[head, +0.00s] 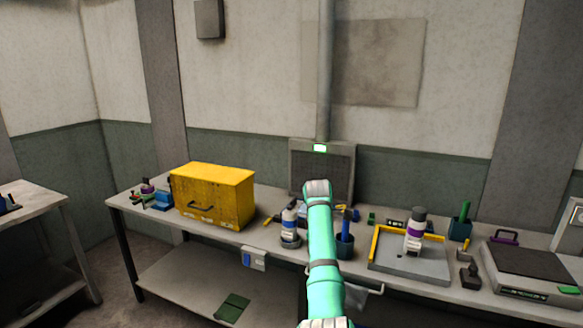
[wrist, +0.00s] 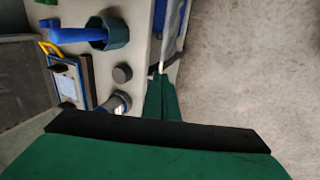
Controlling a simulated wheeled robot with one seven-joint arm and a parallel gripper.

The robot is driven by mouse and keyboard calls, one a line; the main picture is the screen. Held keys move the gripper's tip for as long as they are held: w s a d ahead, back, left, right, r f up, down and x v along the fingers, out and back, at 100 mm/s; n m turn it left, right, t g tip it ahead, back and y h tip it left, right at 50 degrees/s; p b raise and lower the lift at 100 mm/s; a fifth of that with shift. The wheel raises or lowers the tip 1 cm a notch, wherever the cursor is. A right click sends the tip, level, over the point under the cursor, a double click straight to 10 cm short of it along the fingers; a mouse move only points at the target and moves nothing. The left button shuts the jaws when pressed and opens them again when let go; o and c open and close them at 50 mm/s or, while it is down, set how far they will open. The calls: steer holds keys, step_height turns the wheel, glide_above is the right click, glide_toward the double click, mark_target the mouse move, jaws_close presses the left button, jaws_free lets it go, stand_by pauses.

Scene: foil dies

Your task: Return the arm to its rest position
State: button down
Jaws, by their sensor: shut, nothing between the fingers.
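My arm (head: 321,245) rises from the bottom centre of the head view, teal with pale joints. Its upper end stands in front of the bench, and my gripper is not visible there. In the wrist view my gripper (wrist: 161,82) shows as green fingers close together, shut and empty. The fingers point toward the bench edge, with pale floor to their right. Whether they touch anything at the edge I cannot tell.
The bench (head: 270,200) carries a yellow box (head: 213,195), a white-and-purple bottle (head: 415,232) on a grey tray (head: 398,268), and a scale (head: 530,267). The wrist view shows a green cup (wrist: 117,33) with a blue handle and a dark round knob (wrist: 122,73). Bare floor (wrist: 250,70) lies right.

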steer(key=s+a+f+m+t, duration=0.1)
steer(key=s+a+f, duration=0.15)
steer(key=f, duration=0.65)
steer(key=s+a+f+m+t+y, duration=0.1)
steer(key=s+a+f, duration=0.15)
steer(key=f, duration=0.75)
steer(key=s+a+f+t, duration=0.1)
steer(key=a+f, duration=0.2)
steer(key=f, duration=0.6)
steer(key=s+a+f+m+t+y, duration=0.1)
steer(key=s+a+f+m, duration=0.15)
steer(key=s+f, duration=0.7)
steer(key=s+a+f+m+t, duration=0.25)
steer(key=s+f, duration=0.35)
steer(key=s, duration=0.7)
steer(key=s+r+m+t, duration=0.1)
steer(key=s+r+m, duration=0.1)
steer(key=s, duration=1)
steer(key=s+r+m+t, duration=0.1)
steer(key=s+r, duration=0.2)
steer(key=s, duration=0.9)
steer(key=s+d+r+m+t, duration=0.2)
steer(key=s+r+m+t, duration=0.1)
steer(key=s+r, duration=1.5)
step_height(320, 180, up, 4)
steer(key=shift+s+d+f+h, duration=0.1)
steer(key=shift+s+d+h, duration=0.2)
steer(key=shift+d, duration=0.1)
